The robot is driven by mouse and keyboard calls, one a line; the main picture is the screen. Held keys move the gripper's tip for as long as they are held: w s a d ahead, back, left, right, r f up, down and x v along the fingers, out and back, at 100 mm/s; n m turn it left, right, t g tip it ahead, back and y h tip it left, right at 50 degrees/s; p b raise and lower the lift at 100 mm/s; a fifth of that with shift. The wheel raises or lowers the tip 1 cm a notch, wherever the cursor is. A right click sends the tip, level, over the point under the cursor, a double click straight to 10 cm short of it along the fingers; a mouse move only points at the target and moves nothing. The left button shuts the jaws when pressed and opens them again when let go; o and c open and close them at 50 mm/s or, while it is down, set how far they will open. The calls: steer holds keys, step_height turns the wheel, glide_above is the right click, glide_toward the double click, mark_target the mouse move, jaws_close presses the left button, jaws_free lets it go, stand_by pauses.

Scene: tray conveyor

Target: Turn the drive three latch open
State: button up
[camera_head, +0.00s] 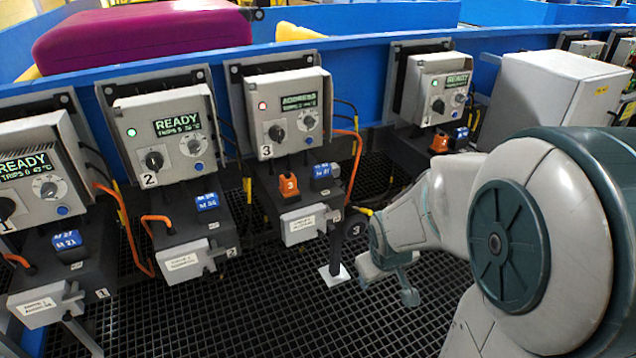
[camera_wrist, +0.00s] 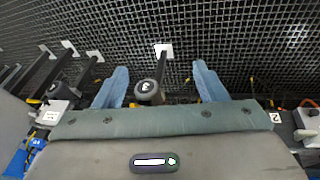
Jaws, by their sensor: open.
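Drive three (camera_head: 288,115) has a panel marked 3, a red light and a screen reading ADDRESS. On its shelf below are an orange plug (camera_head: 289,186) marked 3 and a blue connector (camera_head: 322,172). A pale labelled box (camera_head: 305,226) is at the shelf's front. Beside it is a round dark knob (camera_head: 354,227) marked 3; I cannot tell how it joins the latch. My gripper (camera_head: 387,279) is open, low and right of the knob. In the wrist view the knob (camera_wrist: 148,91) appears between the open fingers (camera_wrist: 160,84); contact is not visible.
Drive two (camera_head: 172,135) and drive one (camera_head: 40,165) stand to the left, both reading READY. Another READY drive (camera_head: 438,88) and a grey cabinet (camera_head: 553,95) are to the right. A post with a white foot (camera_head: 335,275) stands below drive three. Dark floor grating lies in front.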

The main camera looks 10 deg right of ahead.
steer(key=w+d+f+n+t+y, duration=0.1)
steer(key=w+d+f+n+t, duration=0.1)
steer(key=w+f, duration=0.45)
steer(key=m+t+y+p, duration=0.1)
steer(key=t+y+p, duration=0.1)
steer(key=t+y, duration=0.65)
glide_toward(334, 216)
steer(key=w+a+t, duration=0.1)
steer(key=w, duration=0.1)
steer(key=w+a+t+h, duration=0.1)
steer(key=w+a, duration=0.1)
steer(key=w+a+f+t+h+b, duration=0.1)
steer(key=w, duration=0.2)
steer(key=shift+a+f+h, duration=0.1)
steer(key=shift+a+h, duration=0.15)
steer(key=c, duration=1)
